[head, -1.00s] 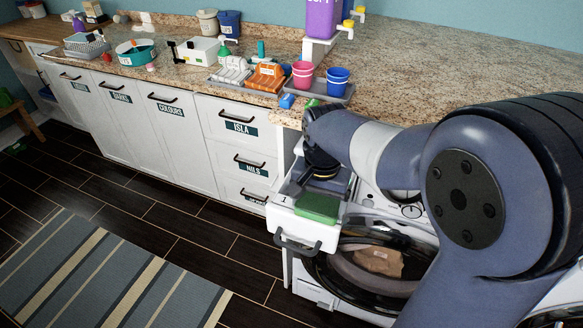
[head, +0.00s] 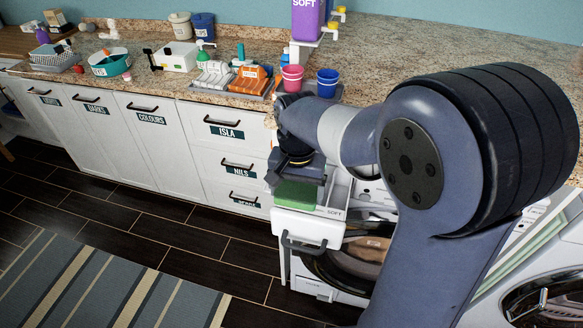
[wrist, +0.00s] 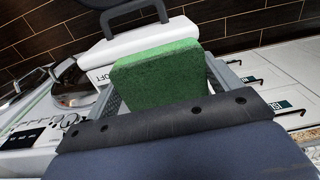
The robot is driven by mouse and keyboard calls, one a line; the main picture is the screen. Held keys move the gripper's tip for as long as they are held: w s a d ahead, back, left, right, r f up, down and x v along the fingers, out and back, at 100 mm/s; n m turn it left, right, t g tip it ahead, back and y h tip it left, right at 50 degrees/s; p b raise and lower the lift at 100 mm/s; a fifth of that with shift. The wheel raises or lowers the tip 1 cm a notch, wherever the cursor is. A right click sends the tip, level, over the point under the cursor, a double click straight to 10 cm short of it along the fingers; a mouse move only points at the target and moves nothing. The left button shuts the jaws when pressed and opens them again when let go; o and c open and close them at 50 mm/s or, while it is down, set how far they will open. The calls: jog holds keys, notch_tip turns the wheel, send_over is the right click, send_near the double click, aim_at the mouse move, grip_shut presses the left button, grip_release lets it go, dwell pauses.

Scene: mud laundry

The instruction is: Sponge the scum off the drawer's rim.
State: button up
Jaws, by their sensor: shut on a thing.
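The detergent drawer (head: 305,226) of the washing machine is pulled out, with a dark handle on its white front and a "SOFT" label at its right. My gripper (head: 300,180) is over the drawer, shut on a green sponge (head: 294,195). The sponge is at the left part of the drawer's front rim; whether it touches the rim is unclear. In the wrist view the sponge (wrist: 155,75) stands out beyond the gripper, in front of the white drawer front (wrist: 140,42). I can make out no scum; the sponge and gripper hide part of the rim.
The washing machine's round door (head: 345,262) is below the drawer. White labelled cabinets (head: 228,150) stand to the left.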

notch_tip(320, 180, up, 2)
jog(key=shift+a+p, duration=0.15)
jog(key=shift+p, duration=0.45)
jog(key=shift+r+p, duration=1.3)
jog(key=shift+r, duration=0.25)
